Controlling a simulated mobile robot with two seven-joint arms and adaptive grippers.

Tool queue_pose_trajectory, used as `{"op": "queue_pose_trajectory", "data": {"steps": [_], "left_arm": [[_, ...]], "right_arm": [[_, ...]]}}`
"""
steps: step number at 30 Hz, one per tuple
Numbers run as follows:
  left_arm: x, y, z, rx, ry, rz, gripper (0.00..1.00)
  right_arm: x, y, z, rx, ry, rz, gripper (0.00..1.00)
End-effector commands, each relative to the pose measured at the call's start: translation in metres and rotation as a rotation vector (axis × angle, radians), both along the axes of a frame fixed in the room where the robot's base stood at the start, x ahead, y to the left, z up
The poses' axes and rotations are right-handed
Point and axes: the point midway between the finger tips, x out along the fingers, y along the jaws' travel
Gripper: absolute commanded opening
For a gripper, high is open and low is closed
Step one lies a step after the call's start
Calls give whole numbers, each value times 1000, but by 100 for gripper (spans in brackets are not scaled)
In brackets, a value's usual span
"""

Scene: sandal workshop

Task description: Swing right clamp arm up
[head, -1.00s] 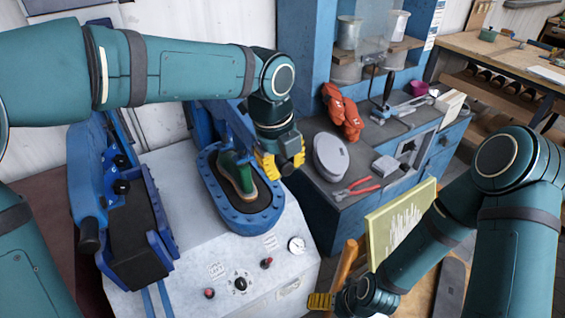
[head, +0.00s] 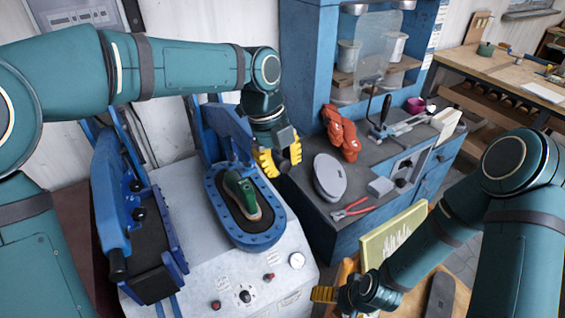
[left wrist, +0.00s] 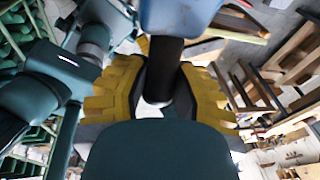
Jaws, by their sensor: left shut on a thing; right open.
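The right clamp arm (head: 222,124) is a blue bar rising over the back of the right press station. It stands raised, partly hidden by my left arm. My left gripper (head: 281,158) has its yellow fingers right of the arm's upper part. In the left wrist view, its fingers (left wrist: 160,92) are closed around a black handle (left wrist: 166,62) below a blue part. Under the arm, a green shoe (head: 240,192) sits on the dark pad inside the oval blue base (head: 262,238). My right gripper (head: 324,294) is open and empty at the lower middle, away from the press.
The white press housing has a gauge (head: 297,261) and knobs in front. To the right, a bench holds red pliers (head: 351,209), a grey oval item (head: 330,178) and orange gloves (head: 341,133).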

Motion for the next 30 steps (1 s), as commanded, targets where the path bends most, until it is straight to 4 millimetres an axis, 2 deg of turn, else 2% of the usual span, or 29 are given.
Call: {"op": "queue_pose_trajectory", "data": {"steps": [1,8,13,21,30], "left_arm": [[3,2,12,-8,8,4,0],[11,7,44,-42,54,5,0],[23,15,80,-82,107,8,0],[44,27,126,-144,188,7,0],[60,40,162,-190,250,4,0]], "right_arm": [[0,0,14,1,-1,0,100],[-1,-2,47,7,-1,1,100],[-2,-3,70,10,0,3,100],[-1,-2,77,11,0,5,100],[-1,-2,77,11,0,7,100]]}}
